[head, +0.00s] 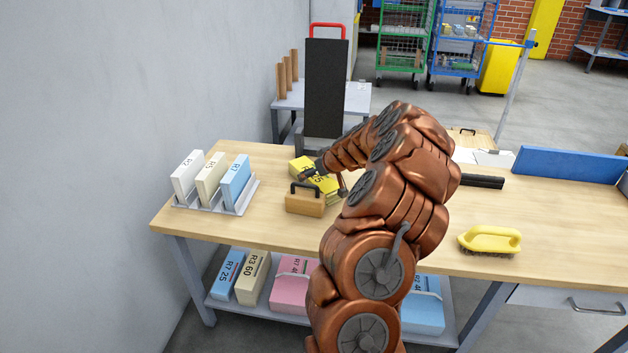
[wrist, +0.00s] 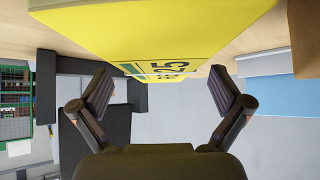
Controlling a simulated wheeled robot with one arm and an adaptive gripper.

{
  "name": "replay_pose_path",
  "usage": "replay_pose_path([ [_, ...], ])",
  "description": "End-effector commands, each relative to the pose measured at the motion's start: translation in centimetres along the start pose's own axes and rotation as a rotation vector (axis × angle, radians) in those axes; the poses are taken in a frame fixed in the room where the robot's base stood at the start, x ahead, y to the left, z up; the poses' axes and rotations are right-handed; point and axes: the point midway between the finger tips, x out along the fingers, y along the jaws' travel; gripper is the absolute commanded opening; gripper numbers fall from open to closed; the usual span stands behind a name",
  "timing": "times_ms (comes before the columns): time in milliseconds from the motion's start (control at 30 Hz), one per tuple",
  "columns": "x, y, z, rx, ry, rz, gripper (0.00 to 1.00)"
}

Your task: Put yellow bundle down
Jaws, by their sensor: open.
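The yellow bundle (head: 300,166) lies on the wooden table (head: 265,242), behind a wooden block with a black handle. My arm partly covers it in the head view. In the wrist view the yellow bundle (wrist: 150,30) fills the top middle, with dark printing along its near edge. My gripper (wrist: 162,82) is open, its two fingers spread wide with nothing held between them. The fingertips appear level with or just short of the bundle's near edge; I cannot tell whether either touches it.
The handled wooden block (head: 305,204) stands just in front of the bundle. A rack (head: 240,206) with white, cream and blue bundles is at the left. A yellow brush (head: 489,239) lies at the right. More bundles sit on the lower shelf (head: 440,335). The table's front left is clear.

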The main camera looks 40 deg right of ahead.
Motion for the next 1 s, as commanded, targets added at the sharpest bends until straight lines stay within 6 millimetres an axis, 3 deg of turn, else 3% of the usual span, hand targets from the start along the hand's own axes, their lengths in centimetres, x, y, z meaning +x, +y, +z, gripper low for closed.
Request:
replay_pose_path([
  [100, 1.8, -0.1, 0.4, 0.000, -0.004, 0.000, 1.00],
  [300, 3.5, 0.0, 0.3, 0.001, -0.002, 0.001, 1.00],
  [633, 3.8, 0.1, 0.3, 0.003, -0.001, 0.002, 1.00],
  [1000, 3.7, 0.1, 0.3, 0.003, -0.001, 0.003, 0.62],
])
